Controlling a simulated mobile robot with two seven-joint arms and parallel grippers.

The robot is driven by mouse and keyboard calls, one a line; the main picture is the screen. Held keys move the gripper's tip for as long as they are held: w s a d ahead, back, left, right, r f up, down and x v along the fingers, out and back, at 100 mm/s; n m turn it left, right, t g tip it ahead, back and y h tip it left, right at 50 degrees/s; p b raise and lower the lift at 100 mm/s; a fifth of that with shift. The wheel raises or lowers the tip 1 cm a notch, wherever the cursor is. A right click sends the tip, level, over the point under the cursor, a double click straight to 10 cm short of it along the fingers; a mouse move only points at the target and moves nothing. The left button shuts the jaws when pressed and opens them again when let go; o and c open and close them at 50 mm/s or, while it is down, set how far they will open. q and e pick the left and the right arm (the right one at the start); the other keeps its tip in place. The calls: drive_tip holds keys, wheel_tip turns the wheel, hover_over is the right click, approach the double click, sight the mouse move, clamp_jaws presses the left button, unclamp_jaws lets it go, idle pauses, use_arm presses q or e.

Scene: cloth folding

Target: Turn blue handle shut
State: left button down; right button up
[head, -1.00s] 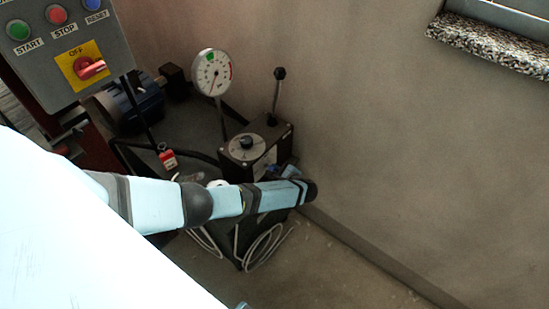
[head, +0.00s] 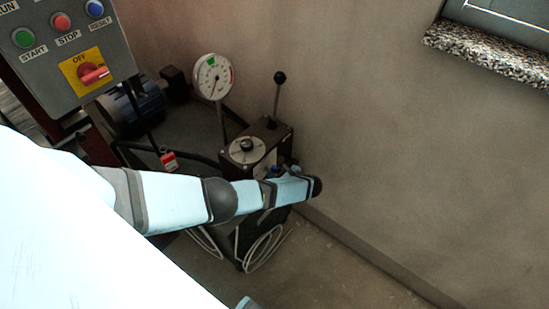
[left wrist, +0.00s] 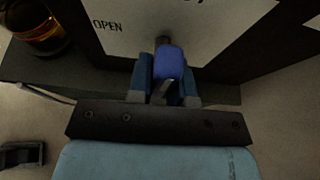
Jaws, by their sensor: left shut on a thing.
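The blue handle (left wrist: 170,62) shows in the left wrist view in front of a pale plate marked OPEN. My left gripper (left wrist: 164,88) is shut on it, with one finger on each side. In the head view my left arm reaches from the left to the front of the dark hydraulic unit (head: 283,140). The arm's end hides most of the handle area there, and the fingertips cannot be made out. My right gripper is not in view.
A pressure gauge (head: 213,77) and a black-knobbed lever (head: 279,78) stand up from the unit. A control box (head: 105,45) is at upper left. A plain wall (head: 400,150) and a stone sill (head: 490,52) lie to the right. Pale cables (head: 265,248) hang below.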

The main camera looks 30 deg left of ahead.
use_arm(q)
drive_tip(key=c, duration=1)
unclamp_jaws()
drive_tip(key=shift+c, duration=0.2)
drive_tip(key=shift+d, duration=0.1)
drive_tip(key=shift+d+r, duration=0.2)
drive_tip(key=shift+d, duration=0.15)
drive_tip(key=p+v, duration=0.1)
drive_tip(key=v, duration=1.2)
drive_tip(key=shift+f, duration=0.1)
